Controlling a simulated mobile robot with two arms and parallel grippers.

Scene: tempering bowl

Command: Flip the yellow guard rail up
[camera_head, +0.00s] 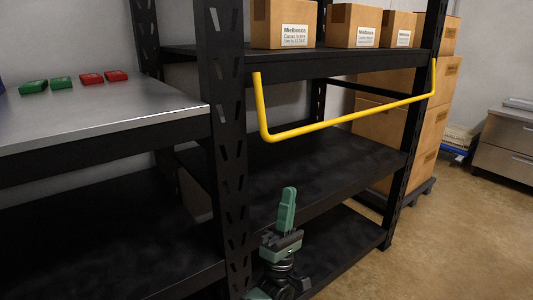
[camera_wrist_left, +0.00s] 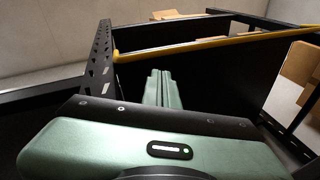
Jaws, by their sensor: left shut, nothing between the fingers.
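The yellow guard rail (camera_head: 350,117) is a U-shaped bar hanging down in front of the black shelf unit, its two ends at the upper shelf's front edge. It also shows in the left wrist view (camera_wrist_left: 200,43), crossing behind the fingers. My left gripper (camera_head: 289,190) is below the rail in the head view, pointing up, apart from it. Its green fingers are shut with nothing between them; they show in the left wrist view too (camera_wrist_left: 161,75). My right gripper is in neither view.
Cardboard boxes (camera_head: 284,24) stand on the upper shelf behind the rail. A black perforated post (camera_head: 228,150) rises left of my gripper. A metal-topped table (camera_head: 100,108) at left holds red and green items. More boxes (camera_head: 443,90) are stacked at right. The lower shelves (camera_head: 330,170) look empty.

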